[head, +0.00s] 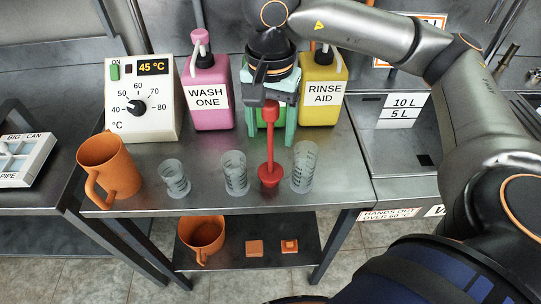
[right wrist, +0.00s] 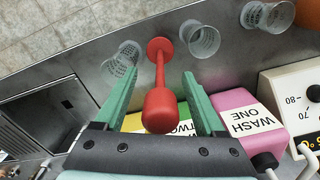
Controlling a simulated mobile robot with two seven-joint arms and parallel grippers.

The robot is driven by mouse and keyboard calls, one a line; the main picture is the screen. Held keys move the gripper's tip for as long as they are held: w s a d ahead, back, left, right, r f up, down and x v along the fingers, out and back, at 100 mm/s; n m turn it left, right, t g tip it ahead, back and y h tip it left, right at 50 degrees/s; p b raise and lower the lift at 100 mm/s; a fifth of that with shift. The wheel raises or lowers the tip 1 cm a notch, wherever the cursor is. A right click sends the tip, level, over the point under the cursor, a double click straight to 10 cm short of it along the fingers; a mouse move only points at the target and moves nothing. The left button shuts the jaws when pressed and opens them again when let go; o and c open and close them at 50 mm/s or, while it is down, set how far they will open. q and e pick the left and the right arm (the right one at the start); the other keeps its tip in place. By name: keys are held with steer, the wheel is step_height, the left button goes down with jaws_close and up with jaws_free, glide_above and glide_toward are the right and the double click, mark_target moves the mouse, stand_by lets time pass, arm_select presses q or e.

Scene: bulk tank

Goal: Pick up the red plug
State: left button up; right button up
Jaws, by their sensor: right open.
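The red plug (head: 270,150) stands upright on the steel table, with a wide round base, a thin stem and a thicker top. It stands between two clear measuring cups. My right gripper (head: 268,132) is above the plug, pointing down, with its green fingers open on either side of the plug's upper part. In the right wrist view the plug (right wrist: 160,112) shows between the two spread fingers (right wrist: 161,80), with a gap on each side. The fingers do not appear to touch it. My left gripper is not in view.
Clear cups (head: 234,173) and (head: 303,166) flank the plug closely; another cup (head: 174,178) and an orange jug (head: 110,168) stand left. Behind are a pink WASH ONE bottle (head: 206,92), a yellow RINSE AID bottle (head: 322,90), a partly hidden green bottle and a temperature dial box (head: 143,98).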

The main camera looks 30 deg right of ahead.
jaws_close()
stand_by(0.5)
stand_by(0.8)
